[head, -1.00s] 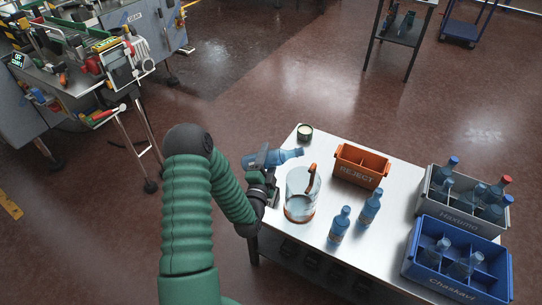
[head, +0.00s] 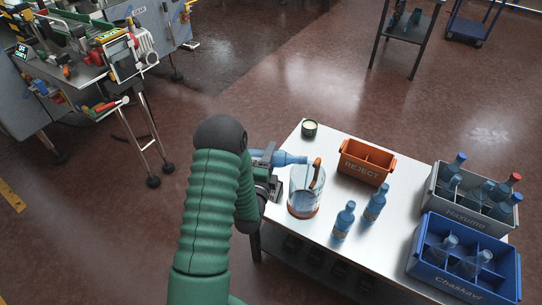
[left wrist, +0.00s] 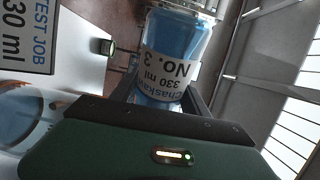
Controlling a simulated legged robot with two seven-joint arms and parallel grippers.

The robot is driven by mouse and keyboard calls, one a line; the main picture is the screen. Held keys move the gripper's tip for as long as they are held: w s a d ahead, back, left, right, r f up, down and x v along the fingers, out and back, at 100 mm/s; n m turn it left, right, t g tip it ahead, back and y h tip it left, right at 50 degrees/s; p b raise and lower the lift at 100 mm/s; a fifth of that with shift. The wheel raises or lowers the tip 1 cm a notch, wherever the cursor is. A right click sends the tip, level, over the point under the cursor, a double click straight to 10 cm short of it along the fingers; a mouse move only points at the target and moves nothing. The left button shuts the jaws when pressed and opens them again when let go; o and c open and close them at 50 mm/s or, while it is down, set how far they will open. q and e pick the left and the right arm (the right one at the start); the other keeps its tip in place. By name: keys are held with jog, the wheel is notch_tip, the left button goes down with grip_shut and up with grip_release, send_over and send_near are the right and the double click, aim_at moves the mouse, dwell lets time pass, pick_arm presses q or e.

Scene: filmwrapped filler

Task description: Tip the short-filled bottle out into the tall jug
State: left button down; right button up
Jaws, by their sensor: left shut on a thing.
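My left gripper (head: 267,183) is shut on a blue bottle (head: 287,159), held on its side with its neck pointing right, over or near the rim of the tall jug. The left wrist view shows the held bottle (left wrist: 176,60) close up, with a label reading Chaskavi, 330 ml, No. 3. The tall clear jug (head: 305,199) stands on the table, with an orange handle and orange base. Whether liquid is flowing cannot be told. My right gripper is not in view.
Two blue bottles (head: 343,220) (head: 375,203) stand right of the jug on the white table (head: 330,143). An orange REJECT box (head: 366,163), a grey Haxumo crate (head: 467,212) and a blue Chaskavi crate (head: 450,283) are further right. A small round tin (head: 309,128) stands at the back.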

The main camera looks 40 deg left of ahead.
aim_at(282, 151)
pick_arm(q)
jog(key=shift+d+f+m, duration=0.1)
jog(key=shift+f+m, duration=0.1)
jog(key=shift+m, duration=0.1)
jog(key=shift+w+d+r+m+p, duration=0.15)
jog(key=shift+r+m+p, duration=0.4)
jog(key=shift+m, duration=0.2)
jog(key=shift+w+d+r+m+p, duration=0.15)
jog(key=shift+r+m+p, duration=0.25)
jog(key=shift+r+m, duration=0.3)
dwell(1.2)
